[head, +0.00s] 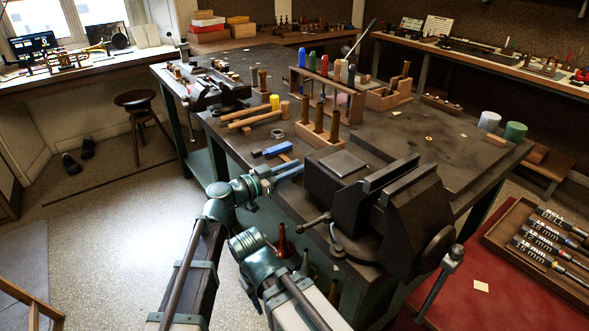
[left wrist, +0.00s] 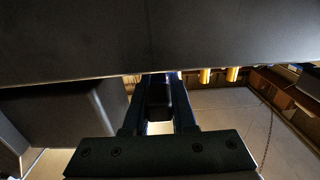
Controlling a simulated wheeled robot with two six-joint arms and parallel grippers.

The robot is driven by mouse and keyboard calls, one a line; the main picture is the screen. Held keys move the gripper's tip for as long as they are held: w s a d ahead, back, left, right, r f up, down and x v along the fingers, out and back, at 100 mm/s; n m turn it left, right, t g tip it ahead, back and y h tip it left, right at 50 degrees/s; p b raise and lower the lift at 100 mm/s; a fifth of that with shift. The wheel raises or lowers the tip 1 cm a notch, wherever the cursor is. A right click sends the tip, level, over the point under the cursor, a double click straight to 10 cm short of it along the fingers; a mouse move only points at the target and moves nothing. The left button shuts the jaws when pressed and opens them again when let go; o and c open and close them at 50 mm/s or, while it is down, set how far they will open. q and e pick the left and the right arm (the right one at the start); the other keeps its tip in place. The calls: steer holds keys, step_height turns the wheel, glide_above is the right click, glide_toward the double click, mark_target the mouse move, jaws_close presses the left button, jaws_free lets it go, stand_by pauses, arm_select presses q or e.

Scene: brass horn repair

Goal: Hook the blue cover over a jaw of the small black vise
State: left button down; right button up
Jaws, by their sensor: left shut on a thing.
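My left gripper (head: 268,180) is at the bench's near edge, left of a black vise, shut on a small blue piece (head: 290,171) that looks like the blue cover. In the left wrist view its two dark fingers (left wrist: 158,110) point forward, and what lies between them is too dark to make out. Another blue piece with a dark end (head: 272,150) lies on the bench just beyond. The near black vise (head: 408,215) has its jaws apart and looks large. A smaller dark vise-like tool (head: 215,90) stands at the far left corner. My right gripper cannot be seen.
Wooden mallets (head: 250,117) and a rack of colored-handled tools (head: 328,90) stand behind the blue pieces. A wooden block with upright handles (head: 318,130) is close by. A dark slab (left wrist: 150,40) fills the top of the left wrist view. The bench's right half is mostly clear.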

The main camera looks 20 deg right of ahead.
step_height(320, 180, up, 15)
steer(key=p, duration=1.5)
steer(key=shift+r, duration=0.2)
